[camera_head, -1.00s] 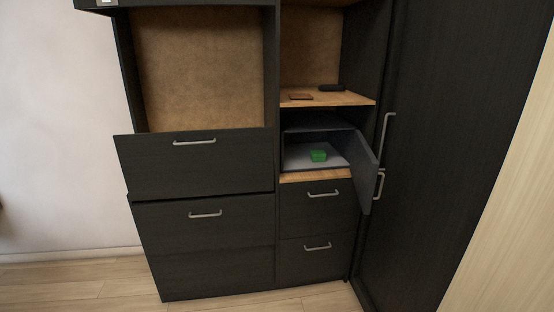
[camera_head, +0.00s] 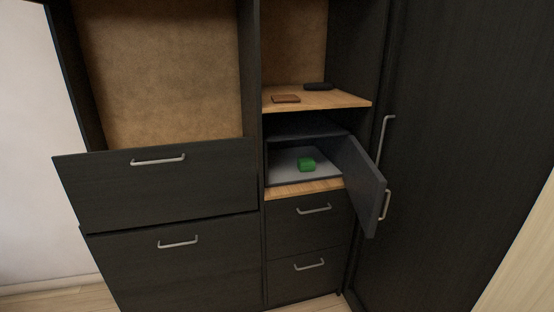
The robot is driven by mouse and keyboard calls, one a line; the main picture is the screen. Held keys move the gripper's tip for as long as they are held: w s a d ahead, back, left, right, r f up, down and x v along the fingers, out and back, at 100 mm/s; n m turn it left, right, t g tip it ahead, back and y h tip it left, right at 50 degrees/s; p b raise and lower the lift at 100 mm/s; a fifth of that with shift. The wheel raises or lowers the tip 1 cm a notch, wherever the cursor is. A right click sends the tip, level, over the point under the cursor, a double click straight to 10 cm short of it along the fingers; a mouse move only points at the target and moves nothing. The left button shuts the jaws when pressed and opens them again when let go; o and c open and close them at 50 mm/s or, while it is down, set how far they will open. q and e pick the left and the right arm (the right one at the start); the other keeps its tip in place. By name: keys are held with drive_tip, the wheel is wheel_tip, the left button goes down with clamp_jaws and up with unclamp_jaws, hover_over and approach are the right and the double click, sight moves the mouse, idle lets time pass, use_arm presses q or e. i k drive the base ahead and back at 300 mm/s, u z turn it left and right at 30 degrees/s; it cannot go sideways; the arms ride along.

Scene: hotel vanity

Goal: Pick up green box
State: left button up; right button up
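The green box (camera_head: 307,165) is a small block. It sits on the pale floor inside an open grey safe-like compartment (camera_head: 287,178) in the middle of the cabinet. The compartment's dark door (camera_head: 366,187) stands swung open to the right. Neither of my grippers shows in the view.
A wooden shelf (camera_head: 335,99) above the compartment holds a brown wallet-like item (camera_head: 286,98) and a small black item (camera_head: 318,86). Closed drawers lie below and to the left, with handles sticking out. A tall dark wardrobe door (camera_head: 440,150) stands at the right.

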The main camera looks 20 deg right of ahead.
sight(304, 164)
drive_tip(key=z, duration=0.05)
drive_tip(key=i, duration=0.75)
drive_tip(key=z, duration=1.1)
drive_tip(key=i, duration=0.65)
drive_tip(key=z, duration=0.75)
